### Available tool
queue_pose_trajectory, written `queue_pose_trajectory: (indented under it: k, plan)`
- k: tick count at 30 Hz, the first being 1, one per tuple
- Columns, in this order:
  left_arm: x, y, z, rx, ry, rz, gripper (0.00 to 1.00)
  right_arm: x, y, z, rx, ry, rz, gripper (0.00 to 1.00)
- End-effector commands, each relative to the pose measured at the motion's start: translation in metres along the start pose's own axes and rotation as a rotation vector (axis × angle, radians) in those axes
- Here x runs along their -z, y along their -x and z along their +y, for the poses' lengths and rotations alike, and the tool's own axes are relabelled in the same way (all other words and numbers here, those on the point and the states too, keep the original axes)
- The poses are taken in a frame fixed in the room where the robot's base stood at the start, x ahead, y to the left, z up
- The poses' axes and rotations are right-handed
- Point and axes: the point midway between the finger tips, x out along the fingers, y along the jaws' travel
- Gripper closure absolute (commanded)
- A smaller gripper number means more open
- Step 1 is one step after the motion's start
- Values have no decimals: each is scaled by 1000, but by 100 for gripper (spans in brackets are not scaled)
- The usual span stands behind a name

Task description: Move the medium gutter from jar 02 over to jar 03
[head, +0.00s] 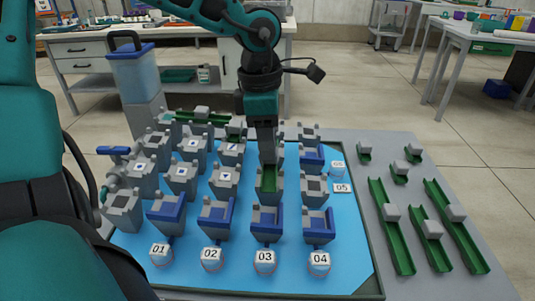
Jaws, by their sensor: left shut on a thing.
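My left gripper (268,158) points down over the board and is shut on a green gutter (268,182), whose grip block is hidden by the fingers. The gutter lies at a grey post in the column behind jar 03 (264,262), its near end toward the blue-sided holder in front. I cannot tell whether it rests on the post or hangs just above it. Jar 02 (211,259) stands to the left of jar 03, with a blue-sided holder (217,218) behind it. My right gripper is not in view.
Jar 01 (161,254) and jar 04 (319,263) flank these jars. Grey posts crowd the blue board (340,262). Several loose green gutters (397,245) lie on the grey table at right. A blue-lidded tank (134,75) stands at back left.

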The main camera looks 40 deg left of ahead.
Motion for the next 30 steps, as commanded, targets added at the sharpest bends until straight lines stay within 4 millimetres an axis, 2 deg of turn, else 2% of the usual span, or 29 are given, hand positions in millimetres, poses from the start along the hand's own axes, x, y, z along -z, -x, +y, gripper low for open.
queue_pose_trajectory:
  k: [1, 5, 12, 19, 20, 27, 30]
  plan:
    - [2, -12, -1, 3, 0, 5, 98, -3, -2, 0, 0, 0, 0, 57]
    - [3, -28, -1, 2, -1, 3, 98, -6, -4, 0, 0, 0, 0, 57]
    - [3, -28, 0, 0, -1, 1, 98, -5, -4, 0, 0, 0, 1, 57]
    - [3, -36, 0, 0, -1, 0, 98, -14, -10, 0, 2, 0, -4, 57]
    - [3, -34, 0, 0, -1, 1, 65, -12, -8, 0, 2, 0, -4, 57]
    - [3, -33, 0, 1, -1, 1, 42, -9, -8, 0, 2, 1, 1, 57]
    - [3, -33, 0, 1, -1, 1, 41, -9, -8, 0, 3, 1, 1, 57]
